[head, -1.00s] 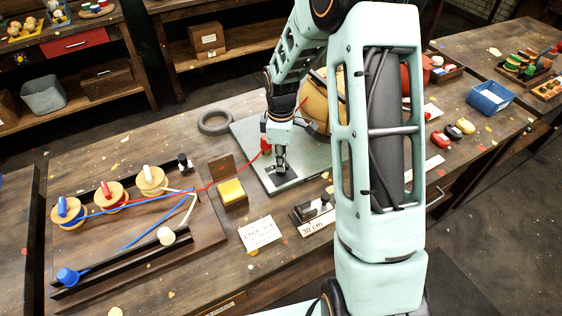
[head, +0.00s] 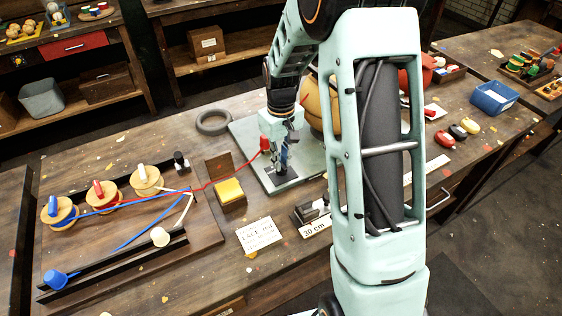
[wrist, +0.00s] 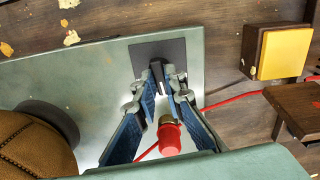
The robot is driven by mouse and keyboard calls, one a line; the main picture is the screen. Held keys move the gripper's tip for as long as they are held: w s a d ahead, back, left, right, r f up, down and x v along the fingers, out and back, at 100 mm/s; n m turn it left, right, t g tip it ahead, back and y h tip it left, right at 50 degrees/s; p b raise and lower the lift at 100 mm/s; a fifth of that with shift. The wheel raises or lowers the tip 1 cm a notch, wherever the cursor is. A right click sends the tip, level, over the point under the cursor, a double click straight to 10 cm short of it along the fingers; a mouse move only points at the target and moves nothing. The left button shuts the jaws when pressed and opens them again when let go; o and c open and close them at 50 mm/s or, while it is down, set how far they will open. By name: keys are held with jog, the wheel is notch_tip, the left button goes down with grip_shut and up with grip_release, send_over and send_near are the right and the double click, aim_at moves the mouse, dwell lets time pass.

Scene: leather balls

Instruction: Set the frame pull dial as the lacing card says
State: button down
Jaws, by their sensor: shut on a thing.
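The lacing card (head: 258,235) lies at the front of the table. It reads "LACE red", and its smaller lines are too small to read. The frame pull dial shows as a dark square plate (head: 292,180) on the grey-green base, also in the wrist view (wrist: 181,50). A small dark knob (wrist: 157,72) stands on that plate. My gripper (head: 283,170) points down over it. In the wrist view its blue-padded fingertips (wrist: 159,80) are closed on the knob. The dial's setting cannot be read. A red-capped post (wrist: 170,138) shows between the fingers, nearer the camera.
A brown leather ball (wrist: 35,145) sits beside the gripper. A red lace (head: 215,183) runs left to a board with spools (head: 102,196). A yellow pad (head: 229,191) and a "30 cm" block (head: 312,213) stand close by. A grey ring (head: 213,122) lies behind.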

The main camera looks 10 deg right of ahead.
jog(key=shift+m, duration=0.6)
jog(key=c, duration=2)
grip_release()
notch_tip(320, 180, up, 12)
jog(key=shift+r, duration=0.1)
jog(key=shift+s+d, duration=0.1)
